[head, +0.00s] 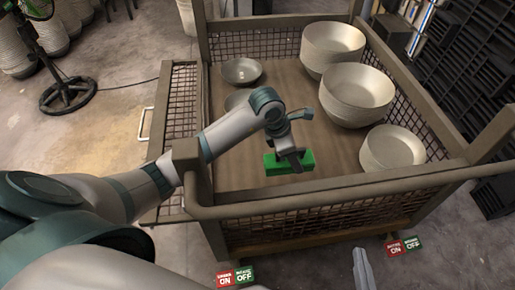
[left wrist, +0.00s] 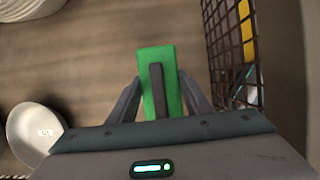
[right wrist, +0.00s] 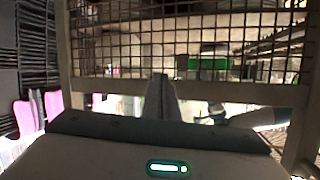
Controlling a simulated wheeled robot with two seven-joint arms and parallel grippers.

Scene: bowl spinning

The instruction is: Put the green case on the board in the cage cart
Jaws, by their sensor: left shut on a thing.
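The green case (head: 307,160), a small block with a dark strip on top, is at the near part of the wooden board (head: 240,160) inside the cage cart (head: 330,195). My left gripper (head: 290,153) reaches over the cart's near left corner and is shut on the case. In the left wrist view the case (left wrist: 172,88) sits between the two fingers over the board; whether its underside touches the board I cannot tell. My right gripper (head: 362,268) is outside the cart, in front of its near side, fingers together and empty; the right wrist view shows the mesh ahead.
Stacks of pale bowls (head: 358,90) stand along the cart's right side. A single bowl (head: 242,71) is at the back left, with another partly hidden by my arm. A side panel (head: 180,110) stands at the left. Mesh walls and rails surround the board.

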